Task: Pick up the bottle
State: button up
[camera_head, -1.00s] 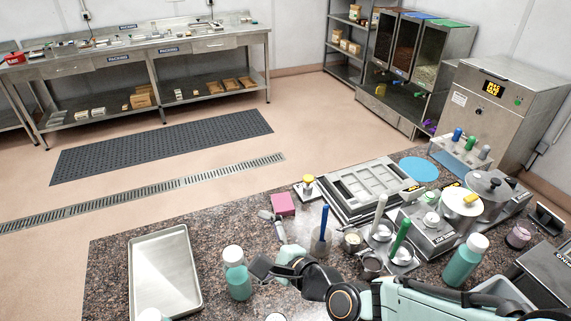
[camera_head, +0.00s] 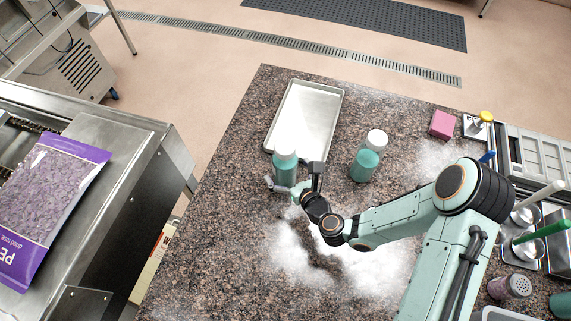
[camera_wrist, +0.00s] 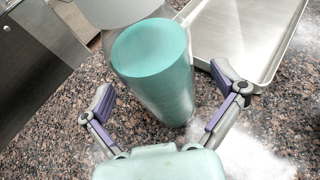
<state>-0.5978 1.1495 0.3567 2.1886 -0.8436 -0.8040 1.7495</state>
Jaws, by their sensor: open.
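A teal bottle with a white cap (camera_head: 285,166) stands upright on the speckled counter at the near left corner of the metal tray. My gripper (camera_head: 294,180) is at this bottle with a finger on either side of it. The wrist view shows the bottle's clear and teal body (camera_wrist: 165,75) between the open, purple-padded fingers of my gripper (camera_wrist: 168,97). Gaps show beside the fingers, and they do not appear closed on it. A second teal bottle with a white cap (camera_head: 366,160) stands to the right, apart from my gripper.
The metal tray (camera_head: 323,125) lies just behind the bottle. White powdery patches (camera_head: 375,272) cover parts of the counter. A pink block (camera_head: 443,124) and moulds (camera_head: 529,152) are at right. A steel machine with a purple bag (camera_head: 48,195) stands at left, beyond the counter edge.

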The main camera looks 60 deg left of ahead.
jog(key=shift+a+f, duration=0.25)
jog(key=shift+a, duration=0.3)
jog(key=c, duration=1.3)
jog(key=shift+c, duration=0.2)
